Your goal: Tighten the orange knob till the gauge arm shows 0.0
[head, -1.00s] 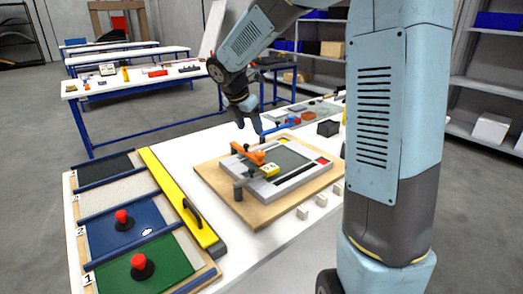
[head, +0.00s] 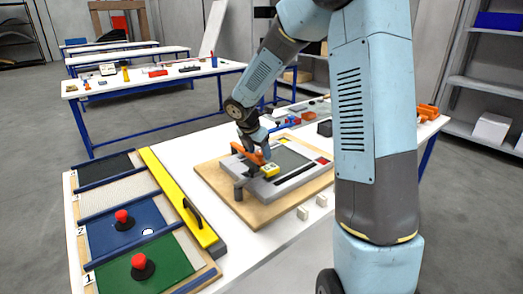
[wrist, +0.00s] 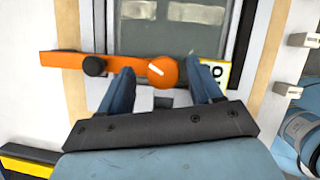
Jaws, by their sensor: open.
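The round orange knob (wrist: 162,71) with a white mark sits at the end of an orange bar (wrist: 62,62) that carries a small black knob (wrist: 94,66). My gripper (wrist: 162,76) is open, with one blue finger on each side of the orange knob. I cannot tell whether either finger touches it. A yellow-edged label (wrist: 213,73) with dark digits lies just right of the knob, partly hidden by the right finger; its reading is unclear. In the head view my gripper (head: 262,151) is low over the grey frame (head: 300,178), beside the orange bar (head: 246,153).
The frame rests on a wooden board (head: 215,178) on the white table. Small white blocks (head: 303,213) stand at its front right. A yellow bar with a black handle (head: 180,200) and a panel with red knobs (head: 142,265) lie to the left.

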